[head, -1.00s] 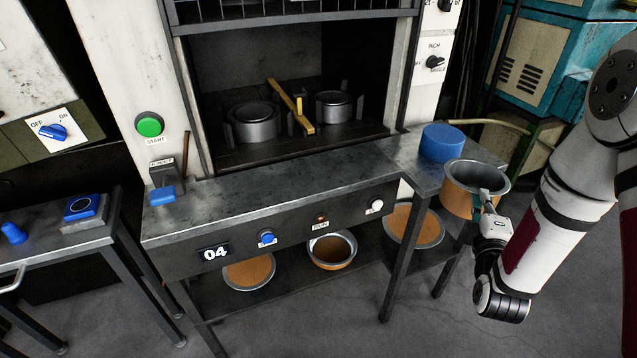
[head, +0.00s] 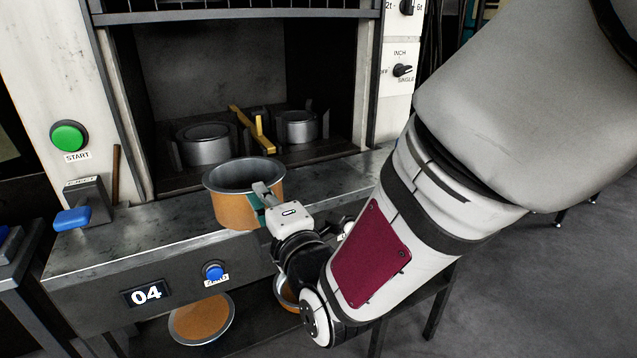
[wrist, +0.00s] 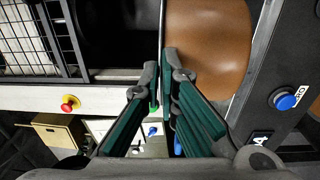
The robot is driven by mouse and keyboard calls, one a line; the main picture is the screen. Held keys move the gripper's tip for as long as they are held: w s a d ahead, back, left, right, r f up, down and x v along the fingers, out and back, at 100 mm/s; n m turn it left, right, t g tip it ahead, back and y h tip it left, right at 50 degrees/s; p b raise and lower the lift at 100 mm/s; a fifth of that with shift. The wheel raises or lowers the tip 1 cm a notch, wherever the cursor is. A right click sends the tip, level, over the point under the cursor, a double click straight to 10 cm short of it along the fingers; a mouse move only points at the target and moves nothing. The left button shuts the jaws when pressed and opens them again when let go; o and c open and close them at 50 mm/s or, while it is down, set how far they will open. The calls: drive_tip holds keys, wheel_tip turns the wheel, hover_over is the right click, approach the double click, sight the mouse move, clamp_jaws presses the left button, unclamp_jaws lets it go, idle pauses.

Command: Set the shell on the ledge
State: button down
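The shell (head: 230,207) is an open orange-brown pot with a grey rim and inside. My gripper (head: 264,194) is shut on its wall at the right side, one finger inside the rim. The shell is upright over the front part of the grey metal ledge (head: 130,232). I cannot tell whether its bottom touches the ledge. In the wrist view the shell's brown wall (wrist: 207,45) shows beside the green-padded fingers of my gripper (wrist: 161,65).
Behind the ledge is the press opening with two round dies (head: 204,146) and a yellow bar (head: 250,130). A blue-handled lever (head: 73,218) and green start button (head: 69,136) are at the left. Another orange shell (head: 202,320) sits on the shelf below. The ledge's left part is clear.

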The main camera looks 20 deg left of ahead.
drive_tip(key=w+a+f, duration=0.1)
drive_tip(key=w+f, duration=0.1)
drive_tip(key=w, duration=0.5)
drive_tip(key=w+a+f+b, duration=0.1)
drive_tip(key=w+a+f, duration=0.1)
drive_tip(key=w, duration=0.5)
drive_tip(key=shift+w+a+f, duration=0.2)
drive_tip(key=shift+w+f, duration=0.2)
drive_tip(key=c, duration=1.8)
unclamp_jaws()
drive_tip(key=shift+s+d, duration=0.1)
drive_tip(key=v, duration=1.1)
drive_tip(key=shift+s+d, duration=0.2)
drive_tip(key=shift+d, duration=0.15)
drive_tip(key=shift+f, duration=0.1)
